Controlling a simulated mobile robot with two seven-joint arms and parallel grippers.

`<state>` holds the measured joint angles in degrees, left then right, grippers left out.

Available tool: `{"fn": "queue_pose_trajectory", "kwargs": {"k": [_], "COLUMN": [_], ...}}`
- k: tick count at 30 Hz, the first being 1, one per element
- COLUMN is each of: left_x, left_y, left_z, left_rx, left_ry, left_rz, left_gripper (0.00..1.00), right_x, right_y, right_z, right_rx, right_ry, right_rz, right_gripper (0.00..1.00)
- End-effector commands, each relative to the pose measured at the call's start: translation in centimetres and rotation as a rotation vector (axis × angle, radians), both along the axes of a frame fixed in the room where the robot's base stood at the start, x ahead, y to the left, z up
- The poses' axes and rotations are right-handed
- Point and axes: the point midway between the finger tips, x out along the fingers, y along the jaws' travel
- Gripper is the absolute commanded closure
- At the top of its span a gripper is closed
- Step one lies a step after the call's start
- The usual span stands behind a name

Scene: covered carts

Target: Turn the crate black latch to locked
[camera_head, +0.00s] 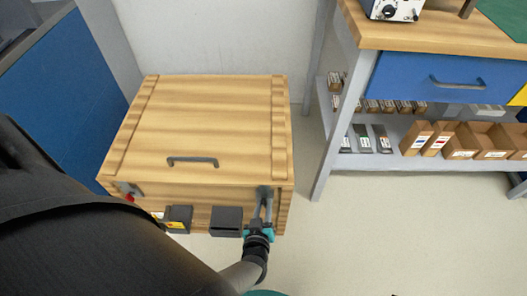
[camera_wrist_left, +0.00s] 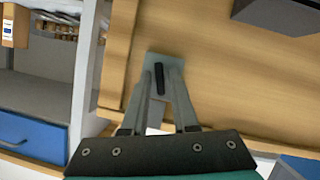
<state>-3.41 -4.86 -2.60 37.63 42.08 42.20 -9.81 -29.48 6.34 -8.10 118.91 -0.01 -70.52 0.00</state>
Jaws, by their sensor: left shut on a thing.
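The wooden crate (camera_head: 190,125) stands on the floor with its lid down and a dark handle on top. Its black latch (camera_wrist_left: 160,78) is a short dark bar on a grey plate (camera_wrist_left: 152,60) on the crate's front; in the head view the gripper mostly covers it, at the front's right end. My left gripper (camera_head: 262,198) is at the latch, its fingers (camera_wrist_left: 160,80) on either side of the bar and shut on it. In the wrist view the bar lies nearly along the fingers. A red latch (camera_head: 129,197) shows at the front's left end. My right gripper is out of view.
Two dark boxes (camera_head: 227,221) stick out from the crate's front, left of my gripper. A workbench with a blue drawer (camera_head: 435,80) and shelved bins stands at the right. A blue panel (camera_head: 70,75) is at the left. Floor (camera_head: 370,235) is clear between crate and bench.

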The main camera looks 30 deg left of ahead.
Motion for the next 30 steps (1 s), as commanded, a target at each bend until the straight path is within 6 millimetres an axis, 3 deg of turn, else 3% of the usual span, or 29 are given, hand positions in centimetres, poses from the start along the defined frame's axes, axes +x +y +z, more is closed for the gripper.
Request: {"fn": "queue_pose_trajectory", "kwargs": {"k": [9, 26, 27, 30], "left_x": [0.05, 0.06, 0.07, 0.07], "left_y": [0.05, 0.08, 0.08, 0.06], "left_z": [0.06, 0.08, 0.07, 0.07], "left_rx": [0.109, 0.132, 0.132, 0.131], "left_ry": [0.064, 0.076, 0.076, 0.076], "left_rz": [0.002, 0.003, 0.003, 0.002], "left_gripper": [1.0, 1.0, 0.68, 0.57], "right_x": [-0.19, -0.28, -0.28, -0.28], "right_y": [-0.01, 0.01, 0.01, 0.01], "right_z": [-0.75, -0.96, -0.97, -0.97], "right_rx": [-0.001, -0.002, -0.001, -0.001], "right_ry": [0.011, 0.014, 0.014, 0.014], "right_rz": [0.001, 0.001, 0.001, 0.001], "right_gripper": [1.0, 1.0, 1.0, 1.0]}}
